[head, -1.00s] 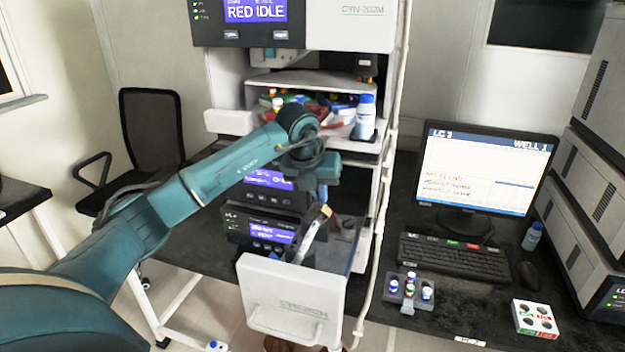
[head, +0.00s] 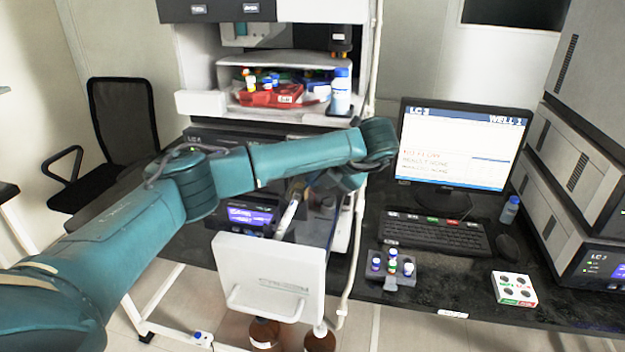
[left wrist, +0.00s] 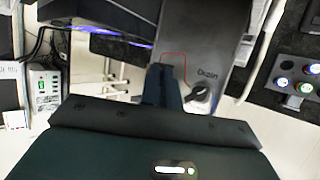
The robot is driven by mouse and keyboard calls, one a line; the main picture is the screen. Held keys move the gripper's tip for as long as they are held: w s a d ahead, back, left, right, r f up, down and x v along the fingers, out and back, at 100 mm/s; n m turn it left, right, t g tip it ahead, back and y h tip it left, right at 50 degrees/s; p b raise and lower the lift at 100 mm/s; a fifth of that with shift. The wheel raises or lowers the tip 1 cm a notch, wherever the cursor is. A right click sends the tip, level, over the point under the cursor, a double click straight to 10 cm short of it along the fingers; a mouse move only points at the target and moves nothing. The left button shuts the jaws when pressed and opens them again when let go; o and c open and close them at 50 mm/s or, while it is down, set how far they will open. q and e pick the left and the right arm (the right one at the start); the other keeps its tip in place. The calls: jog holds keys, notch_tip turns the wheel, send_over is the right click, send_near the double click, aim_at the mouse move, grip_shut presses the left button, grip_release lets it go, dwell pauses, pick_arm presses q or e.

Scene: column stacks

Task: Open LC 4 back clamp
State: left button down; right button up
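My left gripper (head: 338,182) hangs over the right side of the pulled-out white-fronted drawer (head: 270,268), below the end of my teal arm. In the left wrist view its two dark fingers (left wrist: 164,80) lie close together with nothing visible between them. They point at a grey panel (left wrist: 203,35) with a red outline and a dark knob (left wrist: 200,97) marked "Drain". A pale column with a label (head: 289,214) stands tilted in the drawer, left of the gripper. I cannot make out the back clamp; the arm and drawer front hide that area. My right gripper is not in view.
A monitor (head: 462,150), keyboard (head: 436,234) and vial holder (head: 392,270) stand right of the stack. A white tube (head: 352,255) runs down beside the drawer. A shelf above holds a red tray (head: 270,97) and a white bottle (head: 341,95). Brown bottles (head: 264,333) stand below.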

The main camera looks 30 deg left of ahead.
pick_arm(q)
jog(key=shift+d+f+y, duration=0.1)
jog(key=shift+f+y, duration=0.05)
jog(key=shift+y, duration=0.35)
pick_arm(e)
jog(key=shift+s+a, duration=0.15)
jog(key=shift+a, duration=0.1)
pick_arm(q)
jog(key=c, duration=1.6)
grip_release()
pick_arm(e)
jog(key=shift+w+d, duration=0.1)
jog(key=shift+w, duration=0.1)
pick_arm(q)
jog(key=p+v, duration=0.1)
jog(key=v, duration=0.4)
jog(key=shift+w+r, duration=0.1)
jog(key=shift+r, duration=0.2)
jog(key=v, duration=0.8)
jog(key=shift+d+f, duration=0.15)
jog(key=shift+f, duration=0.1)
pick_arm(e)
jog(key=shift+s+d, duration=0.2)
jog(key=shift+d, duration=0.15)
